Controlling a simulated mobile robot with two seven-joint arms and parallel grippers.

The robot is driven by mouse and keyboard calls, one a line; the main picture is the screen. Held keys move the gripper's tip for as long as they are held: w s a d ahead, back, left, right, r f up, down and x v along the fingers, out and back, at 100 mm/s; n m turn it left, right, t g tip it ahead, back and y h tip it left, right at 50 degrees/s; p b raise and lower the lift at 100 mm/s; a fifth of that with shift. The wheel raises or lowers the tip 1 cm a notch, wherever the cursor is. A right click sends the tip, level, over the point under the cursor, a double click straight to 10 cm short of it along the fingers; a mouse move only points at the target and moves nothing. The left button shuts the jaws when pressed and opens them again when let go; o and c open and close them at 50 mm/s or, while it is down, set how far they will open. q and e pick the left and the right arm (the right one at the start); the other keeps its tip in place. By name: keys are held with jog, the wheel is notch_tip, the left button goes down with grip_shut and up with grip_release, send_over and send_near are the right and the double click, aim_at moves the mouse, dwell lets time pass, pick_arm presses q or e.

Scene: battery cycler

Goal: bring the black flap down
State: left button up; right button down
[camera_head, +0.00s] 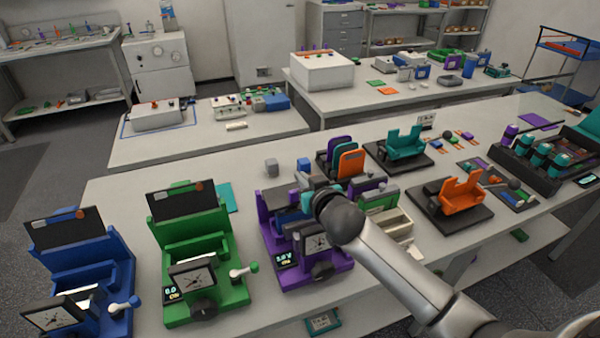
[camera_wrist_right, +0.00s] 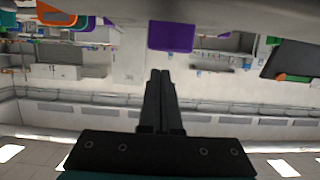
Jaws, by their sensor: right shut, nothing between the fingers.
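A blue device (camera_head: 110,262) at the left has a black flap (camera_head: 65,229) standing up at its back. A green device (camera_head: 235,268) beside it has another black flap (camera_head: 186,201) standing up. My left gripper is not in view.
Orange (camera_head: 462,198) and teal (camera_head: 402,146) holders on black bases stand right of the purple device. A dark tray (camera_head: 512,170) with teal-topped containers is at the far right. A white lever (camera_head: 240,272) sticks out from the green device. Some bare table lies behind the green device.

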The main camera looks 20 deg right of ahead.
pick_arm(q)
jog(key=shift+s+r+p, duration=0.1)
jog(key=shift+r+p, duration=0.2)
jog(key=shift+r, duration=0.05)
pick_arm(e)
jog(key=shift+s+a+f, duration=0.1)
jog(key=shift+s+f, duration=0.65)
jog(key=shift+f, duration=0.3)
jog(key=shift+s+a+f, duration=0.1)
jog(key=shift+s+f, duration=0.6)
jog(key=shift+f, duration=0.3)
notch_tip(320, 180, up, 6)
jog(key=p, duration=0.5)
jog(key=s+f, duration=0.1)
jog(key=s, duration=0.1)
jog(key=s+f+b, duration=0.1)
jog(key=s, duration=0.2)
jog(key=s+f+b, duration=0.1)
jog(key=s, duration=0.1)
jog(key=shift+s+a, duration=0.1)
jog(key=shift+s, duration=0.05)
jog(key=shift+s+f, duration=0.2)
jog(key=shift+s, duration=0.45)
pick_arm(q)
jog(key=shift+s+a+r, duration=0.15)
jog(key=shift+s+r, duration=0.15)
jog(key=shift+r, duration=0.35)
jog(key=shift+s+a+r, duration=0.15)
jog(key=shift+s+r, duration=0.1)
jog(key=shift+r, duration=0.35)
